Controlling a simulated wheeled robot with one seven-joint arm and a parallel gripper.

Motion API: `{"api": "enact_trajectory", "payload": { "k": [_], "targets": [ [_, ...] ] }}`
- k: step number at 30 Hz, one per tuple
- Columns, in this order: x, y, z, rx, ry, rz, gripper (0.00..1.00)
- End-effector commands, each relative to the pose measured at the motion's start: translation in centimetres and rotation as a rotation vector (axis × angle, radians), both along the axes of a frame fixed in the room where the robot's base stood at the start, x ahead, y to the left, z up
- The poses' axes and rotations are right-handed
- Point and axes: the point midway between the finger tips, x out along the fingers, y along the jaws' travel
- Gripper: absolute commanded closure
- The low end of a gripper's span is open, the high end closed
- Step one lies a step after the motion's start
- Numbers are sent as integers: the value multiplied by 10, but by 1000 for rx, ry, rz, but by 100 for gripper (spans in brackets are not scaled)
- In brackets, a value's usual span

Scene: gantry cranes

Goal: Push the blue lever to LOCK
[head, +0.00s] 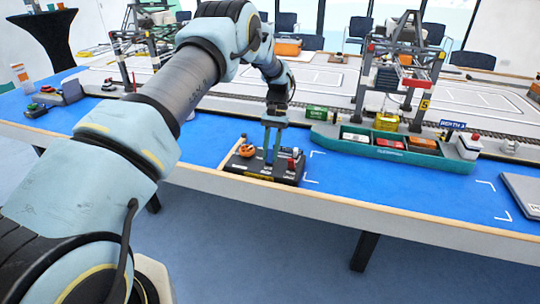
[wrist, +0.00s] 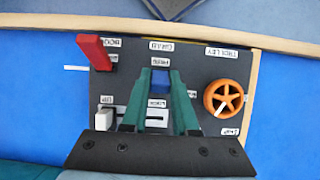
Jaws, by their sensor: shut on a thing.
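The blue lever (wrist: 160,80) shows in the wrist view between my gripper's two green fingers, which are shut on it. My gripper (wrist: 160,74) hides part of the lever and of its slot. In the head view my gripper (head: 270,160) points down at the black control panel (head: 262,178) on the near table edge. The panel also shows in the wrist view (wrist: 210,70). A small label that seems to read LOCK (wrist: 157,108) lies partly between the fingers, and another label (wrist: 160,61) lies just beyond the fingertips.
On the panel are a red lever (wrist: 92,50), an orange handwheel (wrist: 228,98) and a white lever knob (wrist: 104,117). A green ship (head: 385,150) with containers lies right of the panel. A gantry crane (head: 400,75) stands behind it. Blue table surface is clear left of the panel.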

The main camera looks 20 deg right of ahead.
Motion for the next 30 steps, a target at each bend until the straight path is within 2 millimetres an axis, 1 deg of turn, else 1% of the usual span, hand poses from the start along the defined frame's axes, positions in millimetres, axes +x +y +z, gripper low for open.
{"api": "enact_trajectory", "payload": {
  "k": [1,12,29,30],
  "targets": [
    [2,-2,-5,14,15,0,100],
    [4,-4,-5,93,100,0,100],
    [4,-4,-4,106,114,0,100],
    [4,-4,-4,106,114,0,68]
  ]
}}
